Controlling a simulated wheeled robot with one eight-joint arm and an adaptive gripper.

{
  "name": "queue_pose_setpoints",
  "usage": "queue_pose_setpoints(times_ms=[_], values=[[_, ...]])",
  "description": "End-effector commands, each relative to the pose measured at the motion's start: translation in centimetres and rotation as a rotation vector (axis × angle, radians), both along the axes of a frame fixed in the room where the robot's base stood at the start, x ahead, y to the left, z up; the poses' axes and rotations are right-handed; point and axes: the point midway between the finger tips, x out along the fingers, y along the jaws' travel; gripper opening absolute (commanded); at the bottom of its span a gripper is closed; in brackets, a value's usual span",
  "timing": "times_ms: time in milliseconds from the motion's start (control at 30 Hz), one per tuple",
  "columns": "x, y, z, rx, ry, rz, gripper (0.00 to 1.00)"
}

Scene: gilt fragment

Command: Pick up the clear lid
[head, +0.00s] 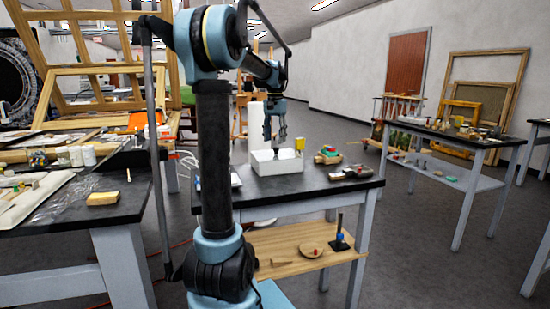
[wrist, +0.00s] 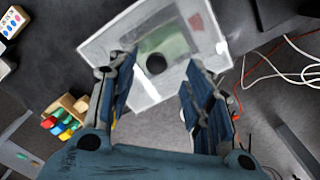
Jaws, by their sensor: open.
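The clear lid (wrist: 180,45) appears as a see-through rectangular sheet with a dark round knob near its middle in the wrist view. It seems to lie on the white open-topped box (head: 277,163) on the dark table; the lid itself is hard to make out in the head view. My gripper (head: 273,147) hangs pointing down above the box. In the wrist view my gripper (wrist: 157,62) is open, its two fingers on either side of the knob, with nothing held. I cannot tell how far the fingertips are above the lid.
Beside the box stand a yellow cup-like item (head: 300,143), colored blocks (head: 328,155) and small dark items (head: 352,172). A lower wooden shelf (head: 300,252) holds small objects. A cluttered workbench (head: 100,180) is at left. White and red cables (wrist: 275,65) lie on the floor.

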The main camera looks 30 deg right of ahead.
Motion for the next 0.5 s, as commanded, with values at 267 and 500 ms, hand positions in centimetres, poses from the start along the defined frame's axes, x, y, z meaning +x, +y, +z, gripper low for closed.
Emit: queue_pose_setpoints(times_ms=[267, 500], values=[[0.1, -0.7, -3.6, 0.0, 0.0, -0.001, 0.46], [0.1, -0.7, -4.9, 0.0, 0.0, -0.001, 0.46]])
